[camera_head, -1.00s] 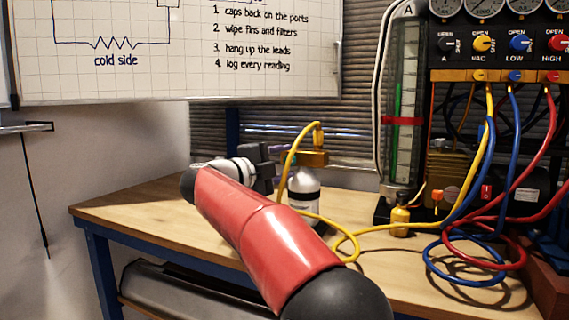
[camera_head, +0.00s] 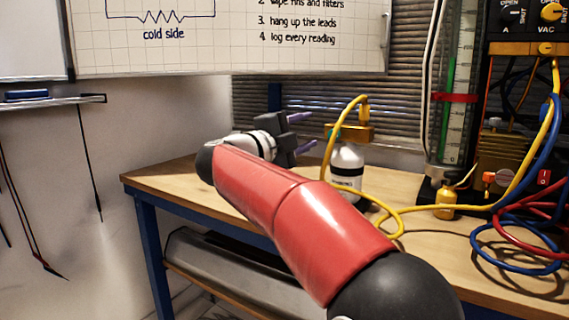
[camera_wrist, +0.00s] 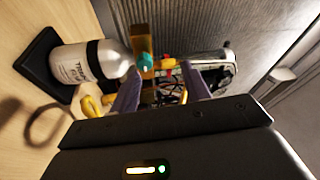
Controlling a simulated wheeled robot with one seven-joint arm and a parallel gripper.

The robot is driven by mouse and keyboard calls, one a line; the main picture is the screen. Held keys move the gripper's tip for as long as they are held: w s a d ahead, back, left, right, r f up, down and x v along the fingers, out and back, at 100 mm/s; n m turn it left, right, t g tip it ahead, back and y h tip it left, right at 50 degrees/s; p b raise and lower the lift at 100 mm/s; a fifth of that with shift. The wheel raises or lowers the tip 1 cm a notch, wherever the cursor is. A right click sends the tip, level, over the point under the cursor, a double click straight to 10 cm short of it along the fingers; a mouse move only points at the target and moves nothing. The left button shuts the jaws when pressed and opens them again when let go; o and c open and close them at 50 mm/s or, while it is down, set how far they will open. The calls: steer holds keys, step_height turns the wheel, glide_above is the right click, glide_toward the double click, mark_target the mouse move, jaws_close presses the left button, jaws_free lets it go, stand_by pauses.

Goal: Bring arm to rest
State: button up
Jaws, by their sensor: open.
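My gripper (camera_head: 303,132) is at the end of my red arm, over the back left part of the workbench (camera_head: 160,180). Its two purple fingers are apart, with nothing seen between them in the head view. A small white cylinder (camera_head: 346,165) with a brass valve block (camera_head: 349,132) stands upright on the bench just right of the fingers. In the wrist view the cylinder (camera_wrist: 88,62) lies beyond the fingers, to the upper left, and its brass block (camera_wrist: 145,52) shows near the left finger. The gripper looks apart from both.
A yellow hose (camera_head: 335,125) arches from the valve top and runs across the bench to the gauge rig (camera_head: 505,60) at right. Blue and red hoses (camera_head: 520,250) lie coiled at the right. A slatted blind and a whiteboard (camera_head: 230,40) are behind. The front left bench top is clear.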

step_height(320, 180, up, 5)
steer(key=s+a+n+t+y, duration=0.1)
steer(key=s+n+t+y, duration=0.1)
steer(key=n+t+y, duration=0.8)
steer(key=s+a+f+n+g+y, duration=0.2)
steer(key=s+f+n+y, duration=0.3)
steer(key=n, duration=0.4)
steer(key=s+d+f+n+g, duration=0.3)
steer(key=s+d+f+g, duration=0.2)
steer(key=s+f, duration=0.8)
steer(key=s+d+f+n+g, duration=0.4)
steer(key=s+f+g, duration=0.5)
steer(key=f, duration=1)
steer(key=s+d, duration=0.1)
steer(key=s, duration=0.3)
steer(key=shift+s+g, duration=0.4)
